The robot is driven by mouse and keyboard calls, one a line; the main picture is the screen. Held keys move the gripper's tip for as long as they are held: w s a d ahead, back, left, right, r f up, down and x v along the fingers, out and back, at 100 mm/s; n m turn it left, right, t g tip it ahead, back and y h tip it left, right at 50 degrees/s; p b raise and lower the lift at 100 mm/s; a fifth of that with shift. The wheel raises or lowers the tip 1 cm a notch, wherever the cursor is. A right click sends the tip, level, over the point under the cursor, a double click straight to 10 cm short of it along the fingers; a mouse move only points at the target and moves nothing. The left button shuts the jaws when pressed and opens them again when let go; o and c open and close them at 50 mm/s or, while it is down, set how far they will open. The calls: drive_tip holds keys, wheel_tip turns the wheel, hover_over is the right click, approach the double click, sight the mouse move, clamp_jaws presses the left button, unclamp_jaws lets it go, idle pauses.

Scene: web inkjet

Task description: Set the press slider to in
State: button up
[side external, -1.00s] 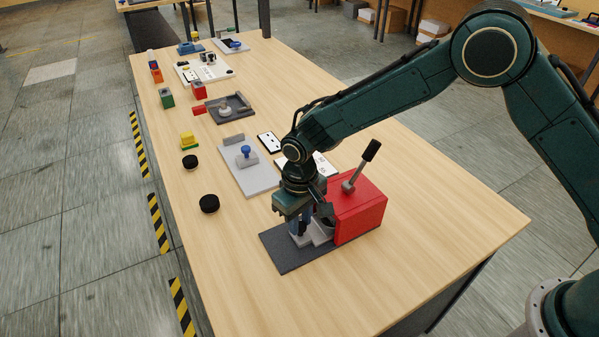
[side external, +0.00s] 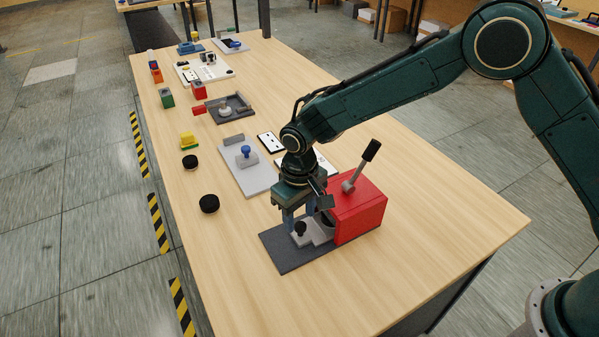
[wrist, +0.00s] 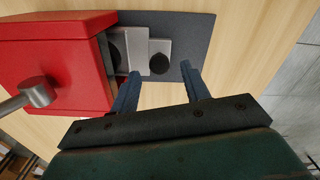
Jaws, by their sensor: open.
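The press is a red box (side external: 360,208) with a black-handled lever (side external: 361,166), on a dark base plate (side external: 290,258). Its grey slider (side external: 317,232) sticks out of the box's left side, with a black knob (side external: 300,228) at its outer end. In the wrist view the slider (wrist: 133,50) and knob (wrist: 159,64) lie beyond my fingertips. My gripper (wrist: 160,72) is open, with its two blue fingers apart and the knob showing between and just past their tips. In the side view my gripper (side external: 299,222) is above and behind the knob; contact cannot be told.
A grey plate with a blue knob (side external: 245,151) stands behind the press. The table's front left is clear.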

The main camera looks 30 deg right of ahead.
wheel_tip(320, 180, up, 12)
idle(0.5)
idle(0.3)
drive_tip(key=s+a+f+m+t+h, duration=0.1)
drive_tip(key=a+m+h, duration=0.3)
drive_tip(key=m, duration=1.4)
drive_tip(key=shift+s+a, duration=0.4)
drive_tip(key=shift+a, duration=0.6)
drive_tip(key=shift+f, duration=0.1)
drive_tip(key=x, duration=1.3)
drive_tip(key=shift+w+d+f, duration=0.15)
drive_tip(key=shift+d+f, duration=0.05)
drive_tip(key=shift+d, duration=0.2)
